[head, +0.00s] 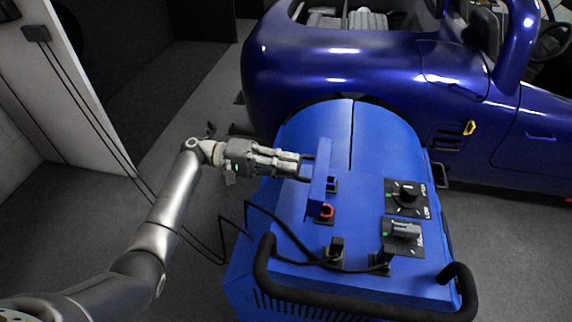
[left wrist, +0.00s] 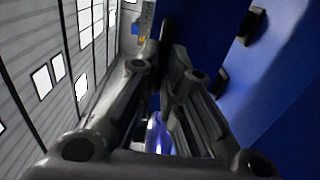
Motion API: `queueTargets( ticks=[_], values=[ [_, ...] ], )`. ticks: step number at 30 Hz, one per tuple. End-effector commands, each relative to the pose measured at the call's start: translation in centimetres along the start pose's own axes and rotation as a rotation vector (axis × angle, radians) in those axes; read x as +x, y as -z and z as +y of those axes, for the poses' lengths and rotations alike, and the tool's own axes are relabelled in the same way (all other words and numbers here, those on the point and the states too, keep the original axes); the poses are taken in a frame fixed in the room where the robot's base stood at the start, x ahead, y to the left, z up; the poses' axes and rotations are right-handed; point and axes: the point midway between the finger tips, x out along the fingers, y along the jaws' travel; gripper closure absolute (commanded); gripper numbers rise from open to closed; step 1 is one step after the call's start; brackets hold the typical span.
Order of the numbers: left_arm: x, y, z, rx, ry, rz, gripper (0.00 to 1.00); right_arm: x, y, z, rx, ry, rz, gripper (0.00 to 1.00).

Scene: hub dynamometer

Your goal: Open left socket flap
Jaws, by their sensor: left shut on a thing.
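The blue dynamometer (head: 355,225) stands in the middle of the head view. A narrow blue flap (head: 320,172) stands raised from its top panel, on the left side, with a dark handle on its left face. Beside the flap are a blue socket (head: 332,184) and a red-rimmed socket (head: 326,212), both partly uncovered to view. My left gripper (head: 301,166) reaches in from the left and is shut on the flap's handle. In the left wrist view, the fingers (left wrist: 168,70) close around a dark part against blue surfaces. My right gripper is not in view.
Two black plugs with cables (head: 336,248) sit at the panel's front. A black handlebar (head: 350,306) runs along the front edge. Two knobs (head: 408,196) are at the right. A blue car (head: 350,80) stands close behind. The floor at left is free.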

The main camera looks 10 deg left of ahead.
Motion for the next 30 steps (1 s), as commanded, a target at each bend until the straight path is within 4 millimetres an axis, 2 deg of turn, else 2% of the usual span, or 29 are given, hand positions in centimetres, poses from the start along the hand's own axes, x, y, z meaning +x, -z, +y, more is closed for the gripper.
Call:
queueTargets(
  ticks=[1,4,5,9,10,19,22,26,30],
  values=[
    [0.2,-0.3,-0.7,-0.006,0.011,-0.006,1.0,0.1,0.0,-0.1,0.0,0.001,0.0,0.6],
    [0.2,-0.3,-0.8,-0.007,0.012,-0.007,1.0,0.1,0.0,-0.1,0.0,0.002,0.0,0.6],
    [0.2,-0.3,-0.8,-0.007,0.012,-0.007,0.87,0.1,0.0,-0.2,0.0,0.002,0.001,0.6],
    [0.2,-0.3,-0.8,-0.008,0.011,-0.007,0.69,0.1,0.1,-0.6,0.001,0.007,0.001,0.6],
    [0.2,-0.3,-0.7,-0.008,0.011,-0.007,0.68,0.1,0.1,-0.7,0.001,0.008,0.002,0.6],
    [0.1,-0.1,-0.4,-0.005,0.007,-0.004,0.68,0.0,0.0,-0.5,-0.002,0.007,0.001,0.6],
    [-0.6,-0.1,-0.4,-0.005,0.006,-0.002,0.68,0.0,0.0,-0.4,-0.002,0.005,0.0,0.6],
    [-2.7,-0.1,-0.4,-0.006,0.008,0.0,0.68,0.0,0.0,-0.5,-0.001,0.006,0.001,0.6],
    [-5.8,0.0,-0.4,-0.005,0.008,-0.001,0.68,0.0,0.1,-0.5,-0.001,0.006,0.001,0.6]
  ],
)
